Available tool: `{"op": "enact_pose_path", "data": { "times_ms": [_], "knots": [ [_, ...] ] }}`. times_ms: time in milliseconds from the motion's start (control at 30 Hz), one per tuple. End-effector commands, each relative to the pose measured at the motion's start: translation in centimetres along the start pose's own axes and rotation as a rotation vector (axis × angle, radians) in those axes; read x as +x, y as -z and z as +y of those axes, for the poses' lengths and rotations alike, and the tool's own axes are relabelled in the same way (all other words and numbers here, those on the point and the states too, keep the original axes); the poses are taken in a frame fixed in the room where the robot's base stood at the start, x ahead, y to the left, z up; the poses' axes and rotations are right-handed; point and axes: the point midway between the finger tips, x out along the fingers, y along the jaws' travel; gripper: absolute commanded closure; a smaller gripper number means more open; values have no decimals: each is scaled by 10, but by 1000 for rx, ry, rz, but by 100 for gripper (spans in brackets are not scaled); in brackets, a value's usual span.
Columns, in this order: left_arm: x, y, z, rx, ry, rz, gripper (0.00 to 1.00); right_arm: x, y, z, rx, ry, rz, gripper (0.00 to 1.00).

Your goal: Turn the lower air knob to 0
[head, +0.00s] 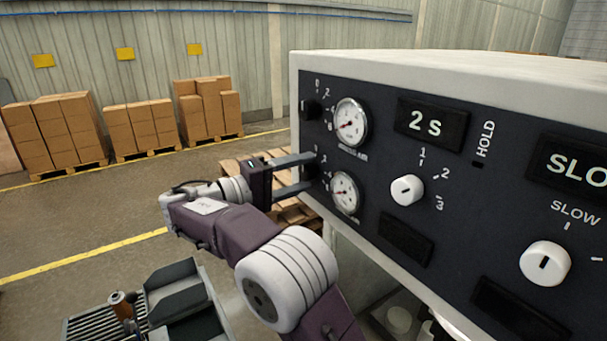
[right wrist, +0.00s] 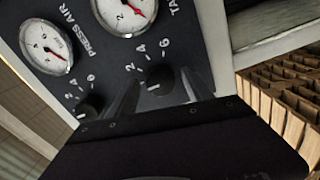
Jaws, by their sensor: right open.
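The lower air knob (right wrist: 160,78) is a small dark knob with a short pale mark, beside the lower gauge (head: 345,192) on the dark panel (head: 378,170). In the right wrist view it sits between the two fingers of my right gripper (right wrist: 160,95). In the head view my right gripper (head: 312,172) is open, its fingertips at the panel's left edge above and below the knob, which they largely hide. I cannot tell whether a finger touches it. Numbers show around the knob, but its exact setting is unclear. My left gripper is not in view.
The upper black knob (head: 311,109) and upper gauge (head: 350,122) sit just above. White knobs (head: 407,190) and (head: 545,263) and dark displays (head: 432,124) fill the panel to the right. Pallets of boxes (head: 208,108) stand far back.

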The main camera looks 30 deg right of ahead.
Motion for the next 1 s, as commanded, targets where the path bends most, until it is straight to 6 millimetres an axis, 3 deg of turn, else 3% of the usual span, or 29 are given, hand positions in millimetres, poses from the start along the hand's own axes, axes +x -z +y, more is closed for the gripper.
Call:
{"op": "enact_pose_path", "data": {
  "times_ms": [200,267,400,1000],
  "knots": [
    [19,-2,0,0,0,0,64,-55,0,-6,2,2,4,41],
    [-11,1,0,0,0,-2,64,-61,3,11,-4,2,3,41],
    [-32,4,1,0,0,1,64,-74,2,7,-4,2,2,41],
    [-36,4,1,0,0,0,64,-81,-1,-2,-1,2,0,41]
  ]
}}
